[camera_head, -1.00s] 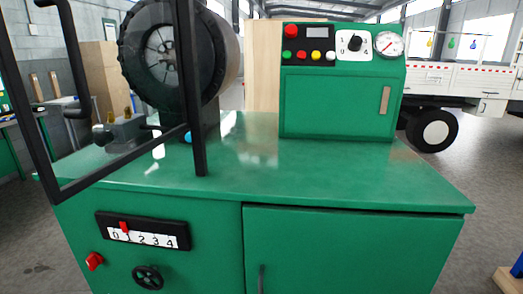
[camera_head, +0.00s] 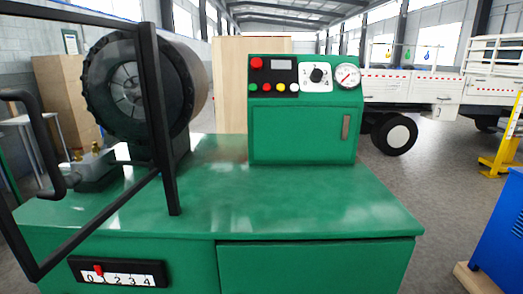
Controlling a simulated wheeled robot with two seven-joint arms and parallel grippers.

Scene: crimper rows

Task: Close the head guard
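The head guard is a black frame (camera_head: 159,110) with a see-through pane at the left of the head view. It stands out at an angle from the green bench, its near left edge partly cut off by the picture. A black bar handle (camera_head: 40,140) is on its left side. Behind it is the round black crimping head (camera_head: 126,85), seen partly through the pane. The bench top (camera_head: 250,200) is green and shiny. Neither of my grippers is in view.
A green control box (camera_head: 303,130) with buttons, a dial and a gauge stands on the bench. A slider panel (camera_head: 118,273) is on the front. A white truck (camera_head: 415,85) is behind, and a blue cabinet (camera_head: 497,240) stands at the right. Open floor lies between.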

